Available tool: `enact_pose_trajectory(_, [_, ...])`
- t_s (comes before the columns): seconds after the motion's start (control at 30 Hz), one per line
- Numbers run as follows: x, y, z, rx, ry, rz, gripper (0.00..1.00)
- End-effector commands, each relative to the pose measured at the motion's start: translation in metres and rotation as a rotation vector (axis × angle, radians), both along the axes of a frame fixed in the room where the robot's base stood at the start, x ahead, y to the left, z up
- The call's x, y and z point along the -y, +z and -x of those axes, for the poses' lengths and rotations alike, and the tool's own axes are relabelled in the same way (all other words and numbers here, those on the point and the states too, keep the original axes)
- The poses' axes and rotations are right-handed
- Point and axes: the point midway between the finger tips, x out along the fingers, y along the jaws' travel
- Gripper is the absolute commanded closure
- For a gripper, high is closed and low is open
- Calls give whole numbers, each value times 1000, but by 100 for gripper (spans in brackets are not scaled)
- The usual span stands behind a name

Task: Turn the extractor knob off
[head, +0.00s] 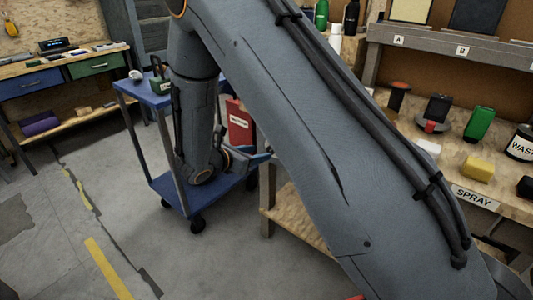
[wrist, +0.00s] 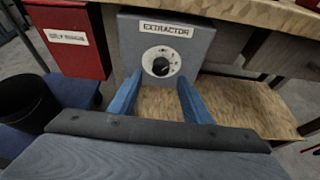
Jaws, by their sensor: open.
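The extractor knob (wrist: 161,66) is a round black knob on a pale dial, on a grey box (wrist: 193,43) labelled EXTRACTOR, in the upper middle of the wrist view. My gripper (wrist: 160,80) has two blue fingers, spread apart, pointing at the dial from below in the picture. The fingertips appear to either side of the dial's lower edge; I cannot tell if they touch the box. Nothing is between them except the view of the box. The knob's exact pointer setting is too small to read.
A wooden shelf (wrist: 245,103) lies below the box. A blue cart (head: 150,97) stands left of the workbench (head: 455,180). Floor at left is open.

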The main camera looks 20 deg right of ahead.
Motion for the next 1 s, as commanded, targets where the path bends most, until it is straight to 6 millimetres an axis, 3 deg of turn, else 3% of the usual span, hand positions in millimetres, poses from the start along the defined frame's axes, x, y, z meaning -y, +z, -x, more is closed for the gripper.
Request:
enact_pose_trajectory(0.3, [36, -18, -24, -2, -5, -1, 55])
enact_pose_trajectory(0.73, [43, -22, -30, -1, -3, -3, 55])
enact_pose_trajectory(1.0, [43, -22, -30, -1, -3, -3, 97])
